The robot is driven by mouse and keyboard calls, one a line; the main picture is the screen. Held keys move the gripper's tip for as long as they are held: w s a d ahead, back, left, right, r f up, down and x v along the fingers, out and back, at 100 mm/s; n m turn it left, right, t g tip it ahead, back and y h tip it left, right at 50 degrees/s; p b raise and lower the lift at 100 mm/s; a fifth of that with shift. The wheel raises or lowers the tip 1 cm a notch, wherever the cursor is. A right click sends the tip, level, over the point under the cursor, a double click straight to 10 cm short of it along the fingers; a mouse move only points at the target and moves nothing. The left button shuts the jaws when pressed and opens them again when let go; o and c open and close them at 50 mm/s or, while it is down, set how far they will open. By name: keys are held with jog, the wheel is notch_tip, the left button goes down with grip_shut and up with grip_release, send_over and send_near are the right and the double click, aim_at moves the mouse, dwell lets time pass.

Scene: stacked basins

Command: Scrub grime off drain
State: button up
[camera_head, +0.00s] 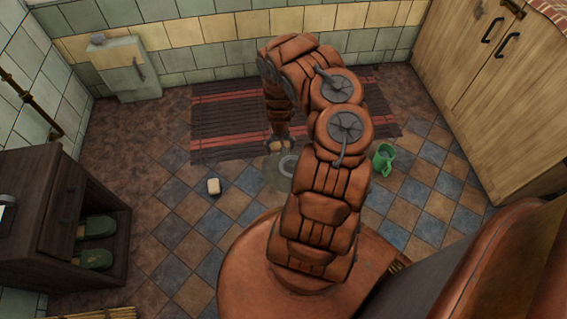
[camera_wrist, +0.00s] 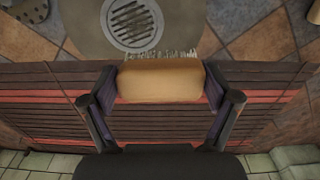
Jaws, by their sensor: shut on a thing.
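The round, slotted metal drain (camera_wrist: 131,21) sits in a grey-brown floor patch (camera_wrist: 84,38) at the top of the wrist view. In the head view the drain (camera_head: 287,166) is partly hidden behind my arm. My gripper (camera_wrist: 160,88) is shut on a tan wooden brush (camera_wrist: 160,80), with a finger pressed at each end. The pale bristles (camera_wrist: 158,55) point toward the drain and show just short of its rim. I cannot tell whether they touch the floor. In the head view my gripper (camera_head: 279,143) is small, beside the drain at the mat's near edge.
A dark red striped mat (camera_head: 225,115) lies behind the drain. A dark cabinet (camera_head: 40,215) holds green slippers. Tiled floor between is clear.

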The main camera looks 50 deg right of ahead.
jog(key=shift+m, duration=0.3)
jog(key=f+b, duration=0.2)
jog(key=f, duration=0.1)
jog(key=s+f+b, duration=0.1)
jog(key=f+b, duration=0.2)
jog(key=f, duration=0.1)
jog(key=f+b, duration=0.3)
jog(key=f, duration=0.1)
jog(key=shift+s+d+f, duration=0.1)
jog(key=shift+s+d, duration=0.1)
jog(key=shift+s, duration=0.15)
jog(key=shift+f+b, duration=0.3)
jog(key=shift+f, duration=0.15)
dwell(0.6)
jog(key=shift+r, duration=0.1)
jog(key=shift+s+d+r+p, duration=0.1)
jog(key=shift+s+d+p, duration=0.25)
jog(key=shift+s+d, duration=1.15)
jog(key=shift+d, duration=0.35)
jog(key=shift+s+d, duration=0.75)
jog(key=shift+d, duration=0.35)
jog(key=shift+f, duration=0.25)
